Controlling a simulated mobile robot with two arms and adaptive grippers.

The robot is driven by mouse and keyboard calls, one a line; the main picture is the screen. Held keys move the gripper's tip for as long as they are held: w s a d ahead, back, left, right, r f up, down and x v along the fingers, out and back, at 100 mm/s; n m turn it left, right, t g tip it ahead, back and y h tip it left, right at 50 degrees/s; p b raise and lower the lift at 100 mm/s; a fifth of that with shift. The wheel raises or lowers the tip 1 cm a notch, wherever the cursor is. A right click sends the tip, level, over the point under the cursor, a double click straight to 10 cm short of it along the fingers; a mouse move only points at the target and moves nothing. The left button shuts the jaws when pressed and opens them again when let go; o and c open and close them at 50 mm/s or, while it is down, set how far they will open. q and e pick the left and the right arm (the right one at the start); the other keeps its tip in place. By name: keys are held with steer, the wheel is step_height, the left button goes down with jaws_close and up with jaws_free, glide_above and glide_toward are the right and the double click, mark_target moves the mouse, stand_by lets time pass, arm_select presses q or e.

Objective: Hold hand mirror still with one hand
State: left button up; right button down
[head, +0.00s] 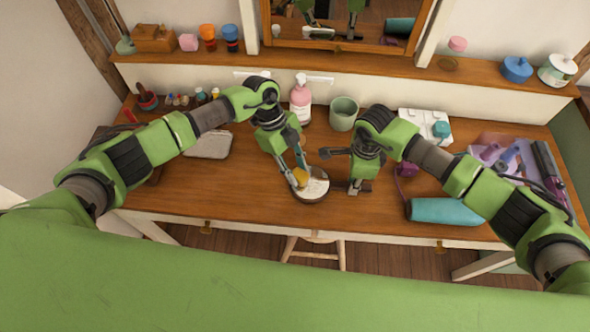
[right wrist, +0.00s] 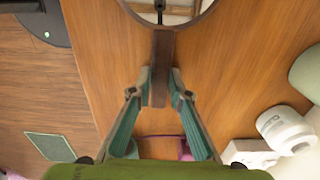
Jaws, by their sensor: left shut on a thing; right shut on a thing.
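The round hand mirror (head: 318,189) is over the front middle of the wooden desk, with its dark handle (right wrist: 161,62) toward the right. My right gripper (right wrist: 161,80) is shut on the handle, one finger on each side; in the head view its fingers are mostly hidden behind my arm. My left gripper (head: 298,183) is shut on a small yellow thing (head: 300,176) at the mirror's face. Whether the yellow thing touches the glass is hard to tell. Only the lower rim of the mirror (right wrist: 206,12) shows in the right wrist view.
A teal cylinder (head: 445,211) lies at the front right of the desk (head: 230,190). A pink pump bottle (head: 300,101) and a green cup (head: 343,113) stand behind the grippers. A grey pad (head: 208,145) lies left, and a lilac tray (head: 480,152) is right.

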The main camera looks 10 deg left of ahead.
mark_target(308, 174)
arm_select(q)
steer(key=shift+s+d+f, duration=0.1)
steer(key=shift+d+f, duration=0.05)
steer(key=shift+d, duration=0.7)
steer(key=shift+s+d+f, duration=0.1)
steer(key=shift+d, duration=0.7)
steer(key=shift+w+d, duration=0.1)
steer(key=shift+d, duration=1.35)
steer(key=shift+d+r, duration=0.2)
steer(key=shift+d, duration=0.05)
steer(key=shift+a+r, duration=0.15)
steer(key=shift+a, duration=1.7)
steer(key=shift+a+r, duration=0.1)
steer(key=shift+a, duration=1.75)
steer(key=shift+d, duration=0.1)
steer(key=shift+r, duration=3)
steer(key=shift+r, duration=0.1)
